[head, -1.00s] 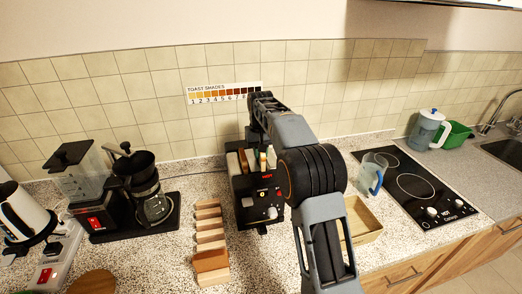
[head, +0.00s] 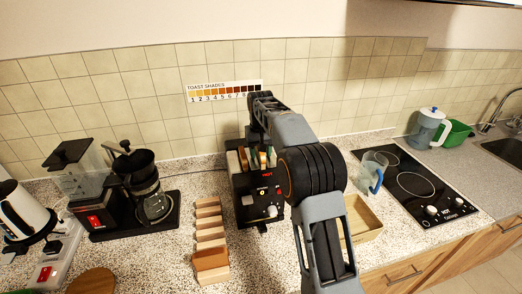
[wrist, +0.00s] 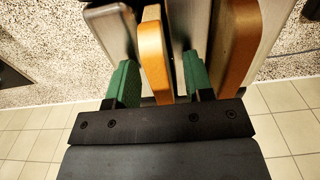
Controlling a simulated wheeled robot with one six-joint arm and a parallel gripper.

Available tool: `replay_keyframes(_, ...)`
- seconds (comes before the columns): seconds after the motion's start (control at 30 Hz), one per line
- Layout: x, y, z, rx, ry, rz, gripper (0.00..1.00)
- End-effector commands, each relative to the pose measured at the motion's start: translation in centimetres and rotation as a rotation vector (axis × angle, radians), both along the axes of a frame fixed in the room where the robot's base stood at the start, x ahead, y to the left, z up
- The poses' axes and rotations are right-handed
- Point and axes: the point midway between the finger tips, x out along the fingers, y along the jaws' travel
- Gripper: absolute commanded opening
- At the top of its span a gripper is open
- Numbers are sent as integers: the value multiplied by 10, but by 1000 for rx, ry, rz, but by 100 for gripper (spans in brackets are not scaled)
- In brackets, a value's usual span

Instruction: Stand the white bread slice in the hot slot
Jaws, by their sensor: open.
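The black toaster (head: 243,192) stands on the counter with a red-lit display. Several slice-like pieces stand in its top, including a pale one (head: 232,162) at the left. My gripper (wrist: 158,82) is open over the toaster, its two green fingertips pointing into the slots. A golden-brown slice (wrist: 153,50) stands between the fingertips, with gaps beside it. Another golden slice (wrist: 238,45) stands to the right of the fingers, and a paler tan piece (wrist: 108,28) to the left. Which slot is hot and which slice is the white one I cannot tell for certain.
A coffee maker (head: 150,195) stands further left. A toast shade chart (head: 224,92) hangs behind.

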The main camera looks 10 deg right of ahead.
Motion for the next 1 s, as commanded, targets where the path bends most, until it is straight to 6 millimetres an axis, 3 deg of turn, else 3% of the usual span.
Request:
replay_keyframes(0.27,1,0,27,0,-4,0,48)
replay_keyframes(0.7,1,0,113,0,-2,0,48)
replay_keyframes(1.0,0,0,137,0,1,0,48)
